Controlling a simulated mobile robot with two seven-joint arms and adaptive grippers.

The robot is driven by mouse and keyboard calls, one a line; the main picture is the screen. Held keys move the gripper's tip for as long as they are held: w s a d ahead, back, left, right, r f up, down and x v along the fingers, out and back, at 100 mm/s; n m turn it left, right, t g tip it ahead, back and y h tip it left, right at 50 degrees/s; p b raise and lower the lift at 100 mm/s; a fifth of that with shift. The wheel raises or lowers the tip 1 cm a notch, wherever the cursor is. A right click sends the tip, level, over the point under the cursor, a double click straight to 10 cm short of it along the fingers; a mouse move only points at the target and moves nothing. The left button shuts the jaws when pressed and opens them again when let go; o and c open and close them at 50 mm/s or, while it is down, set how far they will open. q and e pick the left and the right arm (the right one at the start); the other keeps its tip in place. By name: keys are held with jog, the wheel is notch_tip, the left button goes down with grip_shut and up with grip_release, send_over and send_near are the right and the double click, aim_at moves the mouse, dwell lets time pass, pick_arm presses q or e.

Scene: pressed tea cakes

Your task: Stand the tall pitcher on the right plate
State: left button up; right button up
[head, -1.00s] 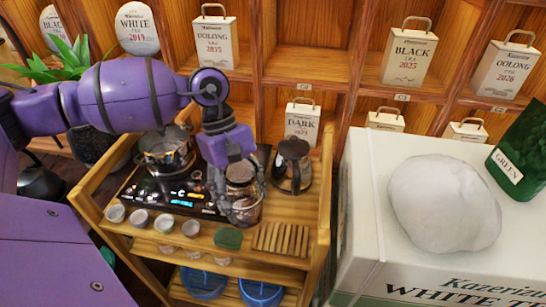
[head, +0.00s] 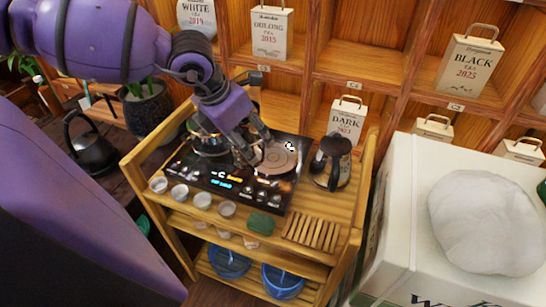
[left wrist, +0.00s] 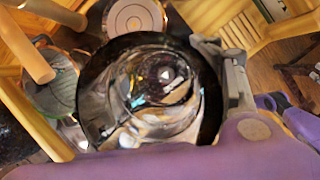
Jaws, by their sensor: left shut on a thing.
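The tall pitcher (left wrist: 158,88), a clear glass vessel with a dark rim, fills the middle of the left wrist view. My left gripper (head: 254,150) is shut on it, with a finger along its right side there. In the head view the pitcher is hard to make out behind the fingers. The right plate (head: 279,159) is a pale brown disc on the black cooktop, partly covered by the gripper. A round ringed plate (left wrist: 135,14) also shows at the top of the left wrist view. My right gripper is not in view.
A glass kettle (head: 207,138) stands on the cooktop's left side, close beside my gripper. A dark lidded jug (head: 331,163) stands right of the cooktop (head: 215,182). Several small cups, a green block (head: 261,223) and a slatted wooden rack (head: 313,233) line the front.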

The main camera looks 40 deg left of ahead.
pick_arm(q)
jog(key=shift+r+n, duration=0.2)
jog(key=shift+n, duration=0.1)
jog(key=shift+w, duration=0.2)
jog(key=shift+w+a+f+b, duration=0.1)
jog(key=shift+w+f+b, duration=0.3)
jog(key=shift+w, duration=0.2)
jog(key=shift+w+a+f+b, duration=0.1)
jog(key=shift+w+f+b, duration=0.2)
jog(key=shift+w, duration=0.3)
jog(key=shift+w+a+f, duration=0.3)
jog(key=shift+w+f, duration=1.6)
jog(key=shift+w+a+f, duration=0.25)
jog(key=shift+w+f, duration=1.6)
jog(key=shift+f, duration=0.05)
jog(key=shift+w+a+f, duration=0.3)
jog(key=shift+w+f, duration=1.6)
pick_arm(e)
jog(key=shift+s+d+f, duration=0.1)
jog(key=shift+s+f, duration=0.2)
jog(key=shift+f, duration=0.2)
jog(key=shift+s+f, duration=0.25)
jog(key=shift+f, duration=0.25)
